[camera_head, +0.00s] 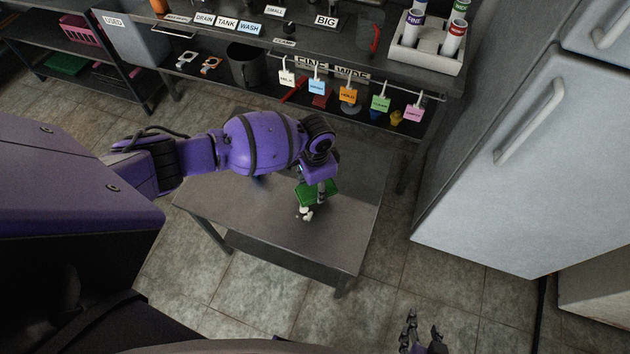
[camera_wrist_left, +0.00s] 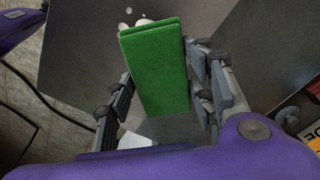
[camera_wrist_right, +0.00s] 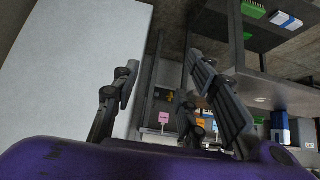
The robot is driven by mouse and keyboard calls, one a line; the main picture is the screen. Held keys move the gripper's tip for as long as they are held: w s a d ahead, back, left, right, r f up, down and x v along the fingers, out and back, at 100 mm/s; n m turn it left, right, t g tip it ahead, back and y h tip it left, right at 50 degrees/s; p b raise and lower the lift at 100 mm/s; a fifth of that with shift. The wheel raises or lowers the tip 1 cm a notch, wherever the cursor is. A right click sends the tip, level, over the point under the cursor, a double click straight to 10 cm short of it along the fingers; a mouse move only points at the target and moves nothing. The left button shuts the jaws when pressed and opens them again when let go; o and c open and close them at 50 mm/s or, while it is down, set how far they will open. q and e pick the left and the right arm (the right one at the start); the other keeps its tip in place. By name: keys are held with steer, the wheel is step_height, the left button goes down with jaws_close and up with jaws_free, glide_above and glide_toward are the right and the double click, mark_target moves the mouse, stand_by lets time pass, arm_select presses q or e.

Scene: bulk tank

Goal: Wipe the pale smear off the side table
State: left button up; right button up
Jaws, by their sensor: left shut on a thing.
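The grey side table (camera_head: 330,238) stands in the middle of the head view. A pale smear of white blobs (camera_head: 305,214) lies on its top; part of it also shows beyond the pad in the left wrist view (camera_wrist_left: 127,16). My left gripper (camera_head: 319,188) is shut on a green pad (camera_wrist_left: 158,80) and holds it right by the smear, hiding part of it. I cannot tell whether the pad touches the tabletop. My right gripper (camera_head: 423,334) is open and empty, low over the floor at the bottom of the head view.
A large grey cabinet (camera_head: 510,160) stands on the right. The tiled floor (camera_head: 255,300) in front of the table is clear.

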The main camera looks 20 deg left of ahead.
arm_select(q)
steer(key=shift+r+p, duration=0.55)
steer(key=shift+r, duration=0.85)
steer(key=shift+f, duration=0.2)
